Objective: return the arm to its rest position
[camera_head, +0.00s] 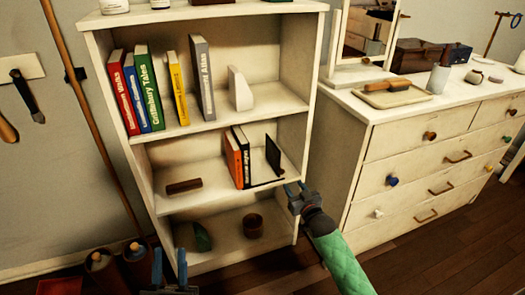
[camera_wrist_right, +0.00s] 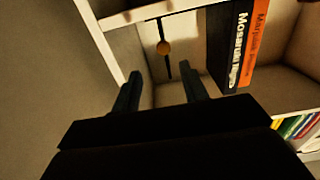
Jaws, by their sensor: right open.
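My right gripper (camera_head: 296,188) is at the front right edge of the bookshelf, beside the middle shelf, with its green-sleeved arm coming from the lower right. In the right wrist view its two fingers (camera_wrist_right: 160,88) are apart with nothing held between them. My left gripper (camera_head: 170,265) is low at the bottom edge of the head view, in front of the shelf's lower left. Its two blue fingers stand apart and nothing shows between them.
The white bookshelf (camera_head: 314,110) holds upright books, a black bookend (camera_head: 273,155) and a brown cup (camera_head: 253,226). The black book (camera_wrist_right: 230,50) is close to the right gripper. A white dresser (camera_head: 400,150) stands at the right. Dark floor (camera_head: 440,250) is clear lower right.

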